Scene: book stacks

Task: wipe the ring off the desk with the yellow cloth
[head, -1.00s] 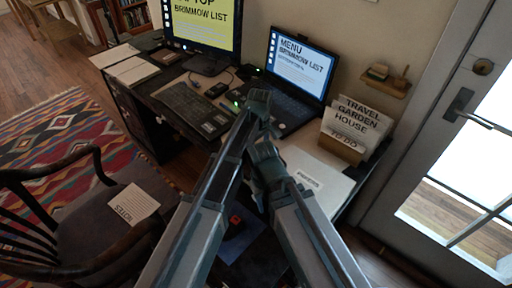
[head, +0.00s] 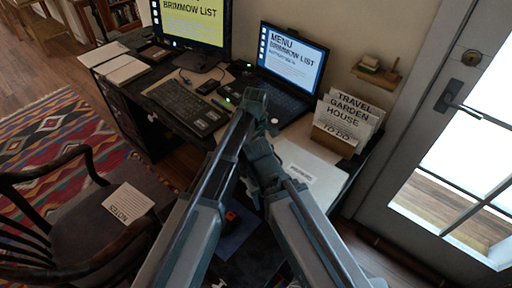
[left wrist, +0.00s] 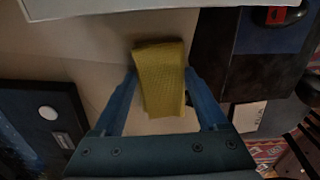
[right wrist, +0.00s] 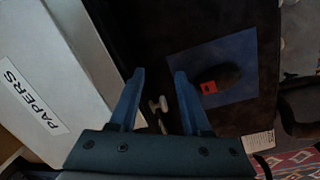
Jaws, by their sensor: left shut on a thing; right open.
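The yellow cloth (left wrist: 160,80) is gripped between the fingers of my left gripper (left wrist: 160,75) in the left wrist view, over a tan part of the desk (left wrist: 100,45). In the head view my left gripper (head: 256,100) is over the desk in front of the laptop, and the cloth is hidden there. My right gripper (right wrist: 159,74) is open and empty in the right wrist view. It also shows in the head view (head: 262,150), close beside the left arm. I cannot make out a ring on the desk in any view.
A grey box marked PAPERS (right wrist: 65,75) lies beside my right gripper. The laptop (head: 285,75), keyboard (head: 185,106) and card holder (head: 333,140) crowd the desk. A blue mat (right wrist: 215,70) carries a dark object with red. A chair (head: 90,220) stands at left.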

